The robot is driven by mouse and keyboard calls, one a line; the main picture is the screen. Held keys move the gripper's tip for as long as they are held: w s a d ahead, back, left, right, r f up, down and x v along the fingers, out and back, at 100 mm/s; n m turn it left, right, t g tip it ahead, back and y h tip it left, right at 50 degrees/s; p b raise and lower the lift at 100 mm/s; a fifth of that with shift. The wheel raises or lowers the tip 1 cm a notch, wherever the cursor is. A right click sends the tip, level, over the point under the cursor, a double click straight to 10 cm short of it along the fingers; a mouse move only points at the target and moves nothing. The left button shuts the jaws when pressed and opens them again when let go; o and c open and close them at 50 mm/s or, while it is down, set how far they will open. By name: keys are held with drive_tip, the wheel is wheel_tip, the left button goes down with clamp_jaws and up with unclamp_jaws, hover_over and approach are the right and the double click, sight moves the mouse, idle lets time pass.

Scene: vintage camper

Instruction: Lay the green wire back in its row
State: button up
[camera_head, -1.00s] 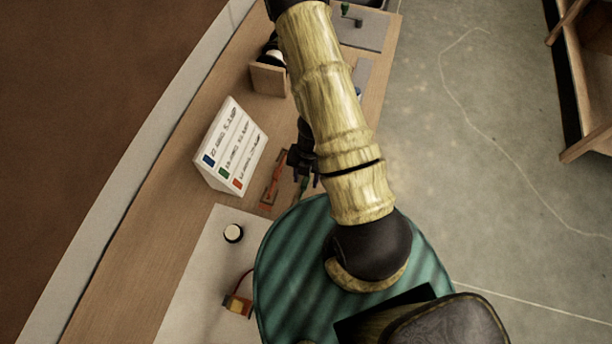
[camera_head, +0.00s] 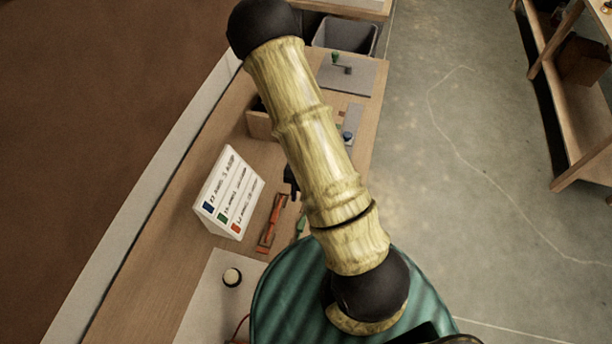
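A small green piece (camera_head: 300,226), which looks like part of the green wire, shows on the bench beside my arm. The rest of it is hidden behind the arm. An orange-red piece (camera_head: 271,222) lies just left of it. A white sloped card (camera_head: 229,193) with blue, green and red squares and lines of writing stands farther left. Only a dark edge of my gripper (camera_head: 290,180) shows, beyond the green piece and right of the card. Its fingers are hidden behind my arm, so I cannot see whether it holds anything.
Open floor lies right.

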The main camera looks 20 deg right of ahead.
drive_tip(key=v, duration=0.6)
drive_tip(key=shift+w, duration=0.1)
idle(0.4)
